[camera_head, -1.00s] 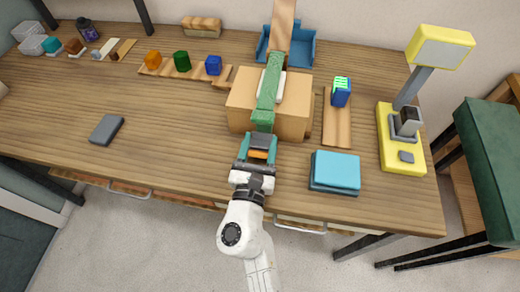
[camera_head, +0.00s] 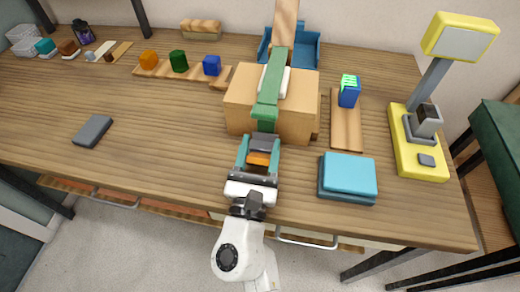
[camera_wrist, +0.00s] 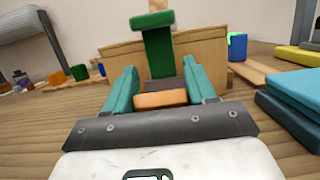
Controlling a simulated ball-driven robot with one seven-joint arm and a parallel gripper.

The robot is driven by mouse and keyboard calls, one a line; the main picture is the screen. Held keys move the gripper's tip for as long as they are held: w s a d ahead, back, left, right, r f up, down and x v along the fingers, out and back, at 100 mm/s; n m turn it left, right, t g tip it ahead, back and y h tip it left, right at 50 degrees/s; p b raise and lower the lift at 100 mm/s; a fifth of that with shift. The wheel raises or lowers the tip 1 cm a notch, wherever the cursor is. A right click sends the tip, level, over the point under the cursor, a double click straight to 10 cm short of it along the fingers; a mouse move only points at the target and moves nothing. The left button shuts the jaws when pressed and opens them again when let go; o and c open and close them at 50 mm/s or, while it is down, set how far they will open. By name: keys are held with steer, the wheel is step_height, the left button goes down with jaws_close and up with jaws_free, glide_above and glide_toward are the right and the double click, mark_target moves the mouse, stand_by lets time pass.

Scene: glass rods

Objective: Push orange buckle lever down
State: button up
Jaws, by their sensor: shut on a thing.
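The orange buckle lever (camera_head: 258,158) sits at the lower end of a dark grey buckle (camera_head: 264,142), below the green strap (camera_head: 272,80) that runs over the cardboard box (camera_head: 240,101). My gripper (camera_head: 259,148) has its two teal fingers on either side of the lever and is shut on it. In the wrist view, the orange lever (camera_wrist: 161,98) spans the space between the fingers (camera_wrist: 160,80), with the grey buckle (camera_wrist: 163,85) just behind it and the green strap (camera_wrist: 157,48) rising beyond. The lever's underside is hidden.
A teal book stack (camera_head: 347,178) lies close to the right of my gripper. A yellow scale-like device (camera_head: 420,150) stands farther right. A wooden board (camera_head: 346,128) carries a blue block (camera_head: 349,92). A grey slab (camera_head: 93,130) lies left, with clear table between.

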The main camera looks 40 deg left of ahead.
steer(key=o, duration=1)
steer(key=shift+c, duration=0.2)
steer(key=shift+s+d+f, duration=0.2)
steer(key=shift+s+d, duration=0.05)
steer(key=shift+s, duration=0.1)
steer(key=s+d, duration=0.6)
steer(key=s, duration=0.4)
steer(key=shift+s+d, duration=0.2)
steer(key=shift+s, duration=0.1)
